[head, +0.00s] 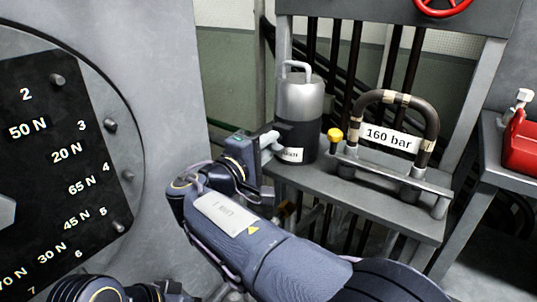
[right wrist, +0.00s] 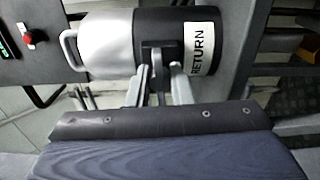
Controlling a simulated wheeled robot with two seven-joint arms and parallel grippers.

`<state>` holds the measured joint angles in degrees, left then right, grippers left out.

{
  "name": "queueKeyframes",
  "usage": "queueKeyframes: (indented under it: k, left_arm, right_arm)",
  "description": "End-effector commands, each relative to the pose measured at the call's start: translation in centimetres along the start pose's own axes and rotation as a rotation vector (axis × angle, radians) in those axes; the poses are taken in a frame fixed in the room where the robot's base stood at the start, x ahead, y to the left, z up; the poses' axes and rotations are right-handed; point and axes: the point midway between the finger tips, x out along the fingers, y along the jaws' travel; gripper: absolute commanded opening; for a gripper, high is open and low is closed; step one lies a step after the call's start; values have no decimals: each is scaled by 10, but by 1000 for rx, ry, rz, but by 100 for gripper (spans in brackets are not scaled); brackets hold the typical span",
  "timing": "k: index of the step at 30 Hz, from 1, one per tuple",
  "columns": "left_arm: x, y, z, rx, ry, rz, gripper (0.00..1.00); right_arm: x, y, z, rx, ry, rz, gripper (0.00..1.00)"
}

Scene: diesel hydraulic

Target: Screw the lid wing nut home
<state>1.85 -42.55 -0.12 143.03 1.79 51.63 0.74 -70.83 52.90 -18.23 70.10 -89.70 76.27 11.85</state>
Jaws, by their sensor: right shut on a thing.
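A canister (head: 299,101) with a silver upper part, a black lower part and a top handle stands upright on the grey shelf. It fills the upper middle of the right wrist view (right wrist: 110,45), sideways, with a RETURN label. My right gripper (head: 270,141) is at the canister's left side in the head view. In the right wrist view its pale fingers (right wrist: 163,83) are shut on a dark block (right wrist: 162,50) against the canister's side. I cannot tell whether that block is part of the canister. No wing nut can be made out. My left gripper is out of view.
A round grey cover with a black numbered plate (head: 65,150) and bolts stands at the left. A curved hose with a 160 bar tag (head: 391,139) and a yellow knob (head: 335,134) are right of the canister. A red can (head: 523,145) sits at the far right.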

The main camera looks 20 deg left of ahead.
Motion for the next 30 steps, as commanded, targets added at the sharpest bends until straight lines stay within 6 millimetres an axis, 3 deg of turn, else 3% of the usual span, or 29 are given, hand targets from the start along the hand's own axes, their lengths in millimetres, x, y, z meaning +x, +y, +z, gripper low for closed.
queueKeyframes:
  k: [20, 21, 24, 26, 30]
  left_arm:
    - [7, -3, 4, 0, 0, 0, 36]
    - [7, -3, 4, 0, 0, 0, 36]
    - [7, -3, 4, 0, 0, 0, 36]
    - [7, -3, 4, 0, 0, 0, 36]
    - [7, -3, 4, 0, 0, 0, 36]
  right_arm:
    - [0, -1, 0, 66, -1, -3, 0]
    - [0, -1, 0, 66, -1, -3, 21]
    - [0, -1, 0, 66, -1, -3, 34]
    - [0, -1, 0, 66, -1, -2, 41]
    - [0, -1, 0, 66, 0, -2, 41]
